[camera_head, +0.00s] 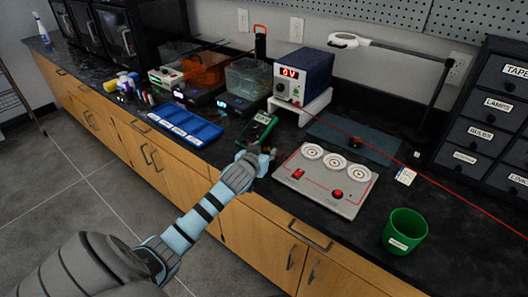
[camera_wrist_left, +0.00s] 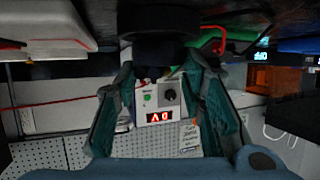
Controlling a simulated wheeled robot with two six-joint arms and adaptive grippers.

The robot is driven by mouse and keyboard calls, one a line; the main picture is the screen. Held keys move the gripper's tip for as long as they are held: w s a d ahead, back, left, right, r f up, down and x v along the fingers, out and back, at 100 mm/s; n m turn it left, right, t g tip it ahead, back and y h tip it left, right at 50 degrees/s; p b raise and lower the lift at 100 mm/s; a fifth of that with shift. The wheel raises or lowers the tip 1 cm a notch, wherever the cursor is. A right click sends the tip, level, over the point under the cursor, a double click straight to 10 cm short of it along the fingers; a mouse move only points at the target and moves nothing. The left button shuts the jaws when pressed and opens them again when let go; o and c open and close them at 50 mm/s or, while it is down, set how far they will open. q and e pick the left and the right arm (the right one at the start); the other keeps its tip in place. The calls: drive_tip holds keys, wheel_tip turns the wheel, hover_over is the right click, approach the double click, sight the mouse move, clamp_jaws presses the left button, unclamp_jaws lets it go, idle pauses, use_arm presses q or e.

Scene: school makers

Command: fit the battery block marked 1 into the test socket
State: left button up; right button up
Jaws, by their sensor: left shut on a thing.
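My left gripper (camera_head: 258,158) is over the front part of the black bench, between the green meter and the grey panel. It is shut on a small dark thing, which also shows between the fingertips (camera_wrist_left: 162,62) in the left wrist view. The fingers hide most of it, and no mark 1 can be read, so I cannot tell whether it is the battery block. The grey panel (camera_head: 300,187) has several round white fittings, a red switch and a red button. It lies right of the gripper; I cannot tell which part is the test socket. My right gripper is not in view.
A green meter (camera_head: 260,131) lies just behind the gripper. A blue tray (camera_head: 205,132) is to the left. The power supply (camera_head: 303,74) stands behind, reading 0. A blue mat (camera_head: 330,130) and green cup (camera_head: 404,231) are to the right. A red line crosses the bench.

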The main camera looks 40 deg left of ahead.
use_arm(q)
drive_tip(key=shift+f, duration=0.4)
drive_tip(key=o, duration=0.9)
drive_tip(key=p+v, duration=0.9)
drive_tip(key=v, duration=0.1)
drive_tip(key=shift+w+r, duration=0.1)
drive_tip(key=shift+r, duration=0.1)
drive_tip(key=shift+s+d+p, duration=0.2)
drive_tip(key=shift+s+p, duration=0.1)
drive_tip(key=shift+s, duration=0.3)
